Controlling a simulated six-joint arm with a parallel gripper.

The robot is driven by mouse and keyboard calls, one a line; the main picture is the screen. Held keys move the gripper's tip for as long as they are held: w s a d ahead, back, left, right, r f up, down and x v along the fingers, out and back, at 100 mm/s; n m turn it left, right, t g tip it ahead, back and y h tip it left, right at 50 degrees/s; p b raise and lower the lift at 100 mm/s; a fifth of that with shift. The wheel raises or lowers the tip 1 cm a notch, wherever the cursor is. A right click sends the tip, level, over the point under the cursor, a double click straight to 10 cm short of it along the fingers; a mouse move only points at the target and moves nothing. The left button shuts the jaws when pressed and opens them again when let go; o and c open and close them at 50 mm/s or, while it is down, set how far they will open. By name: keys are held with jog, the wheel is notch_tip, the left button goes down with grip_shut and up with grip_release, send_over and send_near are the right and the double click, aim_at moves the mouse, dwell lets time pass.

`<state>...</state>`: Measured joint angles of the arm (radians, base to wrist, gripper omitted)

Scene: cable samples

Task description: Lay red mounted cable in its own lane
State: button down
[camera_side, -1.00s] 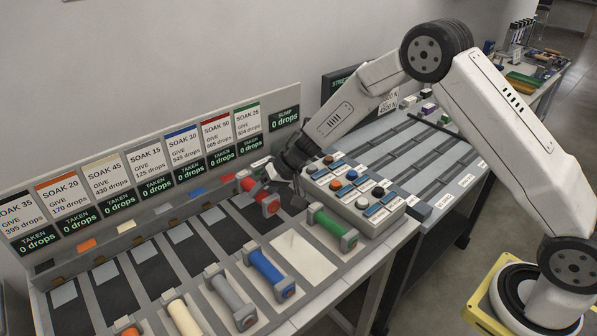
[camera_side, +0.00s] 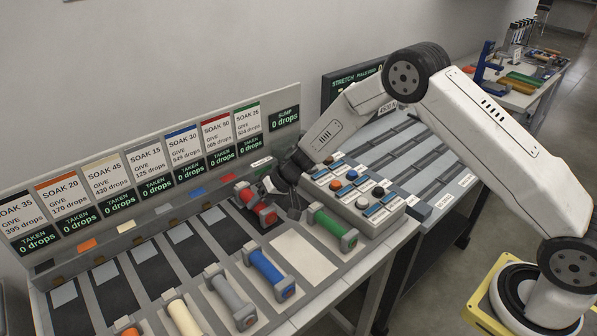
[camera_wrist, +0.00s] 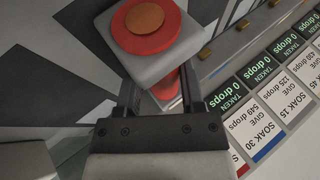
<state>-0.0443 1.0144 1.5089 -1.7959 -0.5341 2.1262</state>
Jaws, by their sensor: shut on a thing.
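The red mounted cable (camera_side: 258,208) has a red body with grey end blocks. It is in my gripper (camera_side: 274,187), over the dark lanes near the red tag (camera_side: 227,177) and the red SOAK 50 card (camera_side: 216,132). In the wrist view, one grey end block with a red ring and orange centre (camera_wrist: 145,18) fills the top, and the red body shows behind it. My gripper's fingers (camera_wrist: 158,90) are shut on the cable from both sides. I cannot tell whether the cable touches the lane below it.
Green (camera_side: 332,226), blue (camera_side: 267,272) and grey (camera_side: 230,298) mounted cables lie along the front, with a cream one (camera_side: 183,315) further left. A bare pale pad (camera_side: 303,256) lies between blue and green. A button box (camera_side: 352,195) stands close to the right of my gripper.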

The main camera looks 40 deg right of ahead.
jog(key=shift+f, duration=0.15)
jog(key=shift+c, duration=2.4)
grip_release()
jog(key=shift+v, duration=0.9)
jog(key=v, duration=1)
jog(key=shift+r, duration=0.3)
